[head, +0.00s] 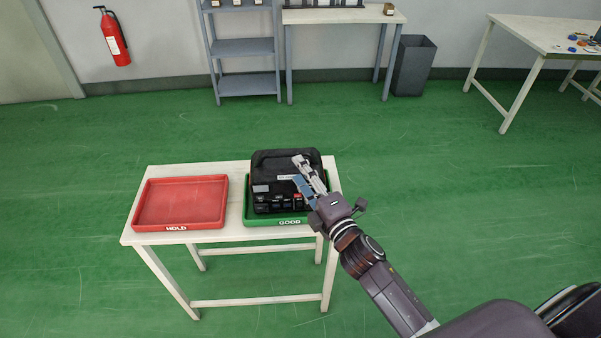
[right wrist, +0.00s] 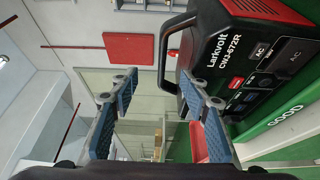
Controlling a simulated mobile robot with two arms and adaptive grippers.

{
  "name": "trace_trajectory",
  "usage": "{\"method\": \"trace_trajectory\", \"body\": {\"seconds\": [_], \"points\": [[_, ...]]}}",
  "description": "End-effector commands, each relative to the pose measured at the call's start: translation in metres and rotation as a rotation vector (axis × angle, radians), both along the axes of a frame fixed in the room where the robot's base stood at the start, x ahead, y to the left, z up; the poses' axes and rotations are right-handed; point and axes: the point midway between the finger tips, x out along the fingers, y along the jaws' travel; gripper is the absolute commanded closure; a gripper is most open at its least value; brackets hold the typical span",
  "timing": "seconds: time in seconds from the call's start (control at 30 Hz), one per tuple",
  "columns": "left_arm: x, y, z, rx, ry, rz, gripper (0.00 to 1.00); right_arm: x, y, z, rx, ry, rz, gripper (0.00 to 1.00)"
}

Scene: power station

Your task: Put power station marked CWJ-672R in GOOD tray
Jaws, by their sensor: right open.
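The black power station (head: 270,168) rests in the green GOOD tray (head: 248,219) on the small white table. In the right wrist view the power station (right wrist: 235,50) carries the label Larkvolt CWJ-672R and has a red-trimmed end. Its black carry handle (right wrist: 167,40) shows beside the open fingers. My right gripper (head: 300,170) is open over the right part of the power station and hides some of it. In the right wrist view the right gripper (right wrist: 159,92) has nothing between its fingers. My left gripper is in neither view.
An empty red HOLD tray (head: 180,203) stands left of the GOOD tray on the white table (head: 143,236). Green floor is open around the table. A grey shelf (head: 246,47), a dark bin (head: 413,65) and another table (head: 540,35) stand at the back.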

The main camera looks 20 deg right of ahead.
Motion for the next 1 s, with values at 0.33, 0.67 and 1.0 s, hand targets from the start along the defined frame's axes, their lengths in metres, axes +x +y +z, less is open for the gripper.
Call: {"method": "trace_trajectory", "body": {"seconds": [0.33,0.67,1.0], "points": [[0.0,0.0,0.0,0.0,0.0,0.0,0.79,0.0,0.0,-0.001,0.001,0.002,0.0,0.36],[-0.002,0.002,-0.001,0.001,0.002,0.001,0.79,-0.003,-0.002,-0.014,0.0,0.026,-0.007,0.36],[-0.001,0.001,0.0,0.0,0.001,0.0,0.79,-0.048,-0.007,-0.007,0.001,0.014,-0.004,0.36]]}}
